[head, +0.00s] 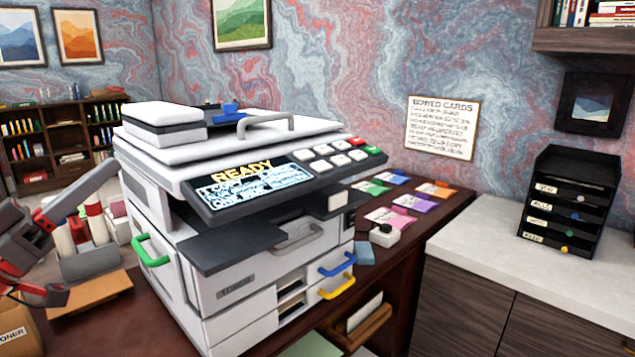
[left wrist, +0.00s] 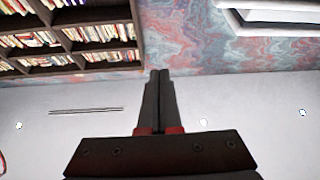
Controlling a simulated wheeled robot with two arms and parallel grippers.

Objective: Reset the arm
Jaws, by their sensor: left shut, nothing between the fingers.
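My left arm comes in at the left edge of the head view, and its dark gripper (head: 108,171) is there, in front of the bookshelf and left of the copier (head: 235,285). The fingers look like one slim grey bar tilted up to the right. In the left wrist view the gripper's two dark fingers (left wrist: 160,75), red at the base, lie side by side with no visible gap. They are shut and hold nothing. My right gripper is in neither view.
The copier has a lit READY panel (head: 250,185) and a green handle (head: 150,252). An orange-brown tray (head: 95,288) and red-and-white cylinders (head: 97,222) are near my left arm. Coloured packets (head: 395,178) lie right of the copier. A black drawer rack (head: 565,200) stands on the white counter.

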